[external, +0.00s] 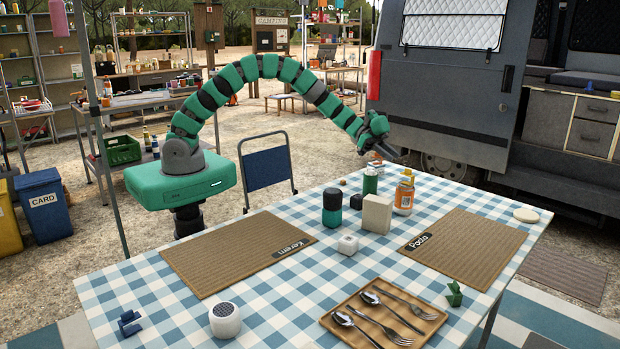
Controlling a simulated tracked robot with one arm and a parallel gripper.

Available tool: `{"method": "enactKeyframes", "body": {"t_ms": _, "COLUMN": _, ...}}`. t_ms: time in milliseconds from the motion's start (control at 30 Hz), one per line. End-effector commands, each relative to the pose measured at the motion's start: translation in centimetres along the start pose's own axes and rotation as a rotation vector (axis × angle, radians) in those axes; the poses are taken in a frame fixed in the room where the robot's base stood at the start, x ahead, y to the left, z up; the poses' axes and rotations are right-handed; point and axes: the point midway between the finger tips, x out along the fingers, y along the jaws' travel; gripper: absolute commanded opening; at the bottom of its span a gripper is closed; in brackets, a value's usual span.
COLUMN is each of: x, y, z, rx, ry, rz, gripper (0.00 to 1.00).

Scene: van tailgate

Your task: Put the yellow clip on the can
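My gripper (384,150) hangs in the air above the far edge of the table, behind the bottles. Its fingers are small and dark here, and I cannot tell whether they are open or shut or hold anything. I cannot make out a yellow clip for sure. A small yellow-orange part tops the white and orange bottle (404,196). No can is plain to me; a black and green cylinder (332,208) stands upright left of a beige box (377,214). A blue clip-like piece (130,324) lies at the front left, and a green one (454,294) at the right.
The checked table (290,290) carries two woven mats (238,252) (466,248) and a cutlery tray (384,318). A green bottle (370,181), a white cube (348,244) and a round white speaker-like object (225,320) stand on it. A blue chair (266,165) stands behind.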

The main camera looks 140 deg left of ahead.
Motion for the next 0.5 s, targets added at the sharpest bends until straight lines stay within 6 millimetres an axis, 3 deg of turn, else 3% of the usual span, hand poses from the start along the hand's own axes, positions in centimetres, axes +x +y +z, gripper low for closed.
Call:
{"method": "enactKeyframes", "body": {"t_ms": 33, "x": -1.3, "y": -0.1, "z": -0.2, "rx": -0.002, "ry": 0.001, "rz": -0.002, "gripper": 0.28}}
{"method": "enactKeyframes", "body": {"t_ms": 200, "x": -3.9, "y": -0.1, "z": 0.0, "rx": -0.003, "ry": 0.0, "rz": -0.002, "gripper": 0.28}}
{"method": "enactKeyframes", "body": {"t_ms": 500, "x": -5.8, "y": 0.0, "z": 0.1, "rx": -0.001, "ry": -0.002, "rz": -0.001, "gripper": 0.28}}
